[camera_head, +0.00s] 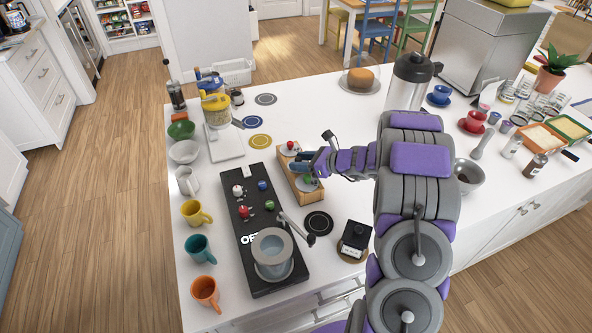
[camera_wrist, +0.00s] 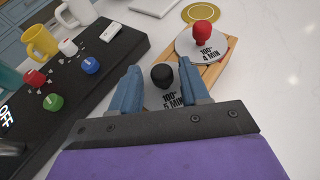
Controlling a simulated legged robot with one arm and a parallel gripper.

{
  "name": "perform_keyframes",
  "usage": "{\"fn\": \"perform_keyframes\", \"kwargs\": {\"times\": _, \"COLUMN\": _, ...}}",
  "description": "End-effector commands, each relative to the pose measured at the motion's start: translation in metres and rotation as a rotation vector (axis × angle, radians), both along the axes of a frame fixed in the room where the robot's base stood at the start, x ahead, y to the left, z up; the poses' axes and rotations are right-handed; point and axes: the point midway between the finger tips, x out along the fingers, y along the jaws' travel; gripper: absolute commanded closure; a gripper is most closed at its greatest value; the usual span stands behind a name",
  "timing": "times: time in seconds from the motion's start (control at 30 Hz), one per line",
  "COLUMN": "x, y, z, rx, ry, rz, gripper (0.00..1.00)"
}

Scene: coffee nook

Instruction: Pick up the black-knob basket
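The black-knob basket shows in the wrist view as a round black knob (camera_wrist: 163,76) on a pale lid marked "100° 5 MIN". It sits in a wooden holder (camera_wrist: 218,70). My gripper (camera_wrist: 160,78) is open, with one blue finger on each side of the knob and gaps between. The fingers hide part of the lid. In the head view my gripper (camera_head: 303,163) is over the middle of the wooden holder (camera_head: 286,170) and hides the black knob.
A red-knob lid (camera_wrist: 203,33) marked "100° 4 MIN" is just beyond, in the same holder. A green knob (camera_head: 308,180) is at the near end. Left is a black panel (camera_head: 262,222) with coloured knobs and a grey pot (camera_head: 272,252). A black round coaster (camera_head: 318,223) lies nearby.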

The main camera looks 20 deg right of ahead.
Motion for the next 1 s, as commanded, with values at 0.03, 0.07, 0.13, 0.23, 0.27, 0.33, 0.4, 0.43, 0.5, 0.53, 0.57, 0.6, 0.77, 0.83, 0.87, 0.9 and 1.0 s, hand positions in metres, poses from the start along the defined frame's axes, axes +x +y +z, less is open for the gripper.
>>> {"fn": "perform_keyframes", "kwargs": {"times": 0.03, "x": 0.000, "y": -0.002, "z": 0.000, "rx": 0.001, "ry": -0.001, "rz": -0.002, "gripper": 0.60}}
{"fn": "perform_keyframes", "kwargs": {"times": 0.07, "x": 0.000, "y": -0.002, "z": 0.000, "rx": 0.000, "ry": -0.001, "rz": -0.002, "gripper": 0.63}}
{"fn": "perform_keyframes", "kwargs": {"times": 0.13, "x": -0.001, "y": 0.000, "z": 0.001, "rx": -0.002, "ry": -0.002, "rz": -0.002, "gripper": 0.69}}
{"fn": "perform_keyframes", "kwargs": {"times": 0.23, "x": -0.001, "y": 0.003, "z": 0.002, "rx": -0.006, "ry": -0.004, "rz": -0.004, "gripper": 0.79}}
{"fn": "perform_keyframes", "kwargs": {"times": 0.27, "x": -0.001, "y": 0.004, "z": 0.002, "rx": -0.007, "ry": -0.003, "rz": -0.005, "gripper": 0.82}}
{"fn": "perform_keyframes", "kwargs": {"times": 0.33, "x": 0.000, "y": 0.006, "z": 0.003, "rx": -0.008, "ry": -0.004, "rz": -0.005, "gripper": 0.89}}
{"fn": "perform_keyframes", "kwargs": {"times": 0.4, "x": 0.000, "y": 0.006, "z": 0.003, "rx": -0.008, "ry": -0.004, "rz": -0.005, "gripper": 0.95}}
{"fn": "perform_keyframes", "kwargs": {"times": 0.43, "x": 0.000, "y": 0.006, "z": 0.003, "rx": -0.008, "ry": -0.004, "rz": -0.005, "gripper": 0.98}}
{"fn": "perform_keyframes", "kwargs": {"times": 0.5, "x": 0.000, "y": 0.005, "z": 0.002, "rx": -0.006, "ry": -0.004, "rz": -0.002, "gripper": 1.00}}
{"fn": "perform_keyframes", "kwargs": {"times": 0.53, "x": 0.000, "y": 0.004, "z": 0.002, "rx": -0.005, "ry": -0.004, "rz": -0.002, "gripper": 1.00}}
{"fn": "perform_keyframes", "kwargs": {"times": 0.57, "x": 0.000, "y": 0.003, "z": 0.002, "rx": -0.004, "ry": -0.004, "rz": -0.001, "gripper": 1.00}}
{"fn": "perform_keyframes", "kwargs": {"times": 0.6, "x": -0.001, "y": 0.003, "z": 0.002, "rx": -0.003, "ry": -0.004, "rz": -0.001, "gripper": 1.00}}
{"fn": "perform_keyframes", "kwargs": {"times": 0.77, "x": -0.001, "y": 0.003, "z": 0.003, "rx": -0.003, "ry": -0.004, "rz": -0.001, "gripper": 1.00}}
{"fn": "perform_keyframes", "kwargs": {"times": 0.83, "x": -0.001, "y": 0.003, "z": 0.008, "rx": -0.004, "ry": -0.005, "rz": -0.002, "gripper": 1.00}}
{"fn": "perform_keyframes", "kwargs": {"times": 0.87, "x": 0.000, "y": 0.003, "z": 0.011, "rx": -0.004, "ry": -0.005, "rz": -0.003, "gripper": 1.00}}
{"fn": "perform_keyframes", "kwargs": {"times": 0.9, "x": 0.000, "y": 0.004, "z": 0.016, "rx": -0.005, "ry": -0.006, "rz": -0.002, "gripper": 1.00}}
{"fn": "perform_keyframes", "kwargs": {"times": 1.0, "x": 0.000, "y": 0.005, "z": 0.036, "rx": -0.008, "ry": -0.009, "rz": -0.003, "gripper": 1.00}}
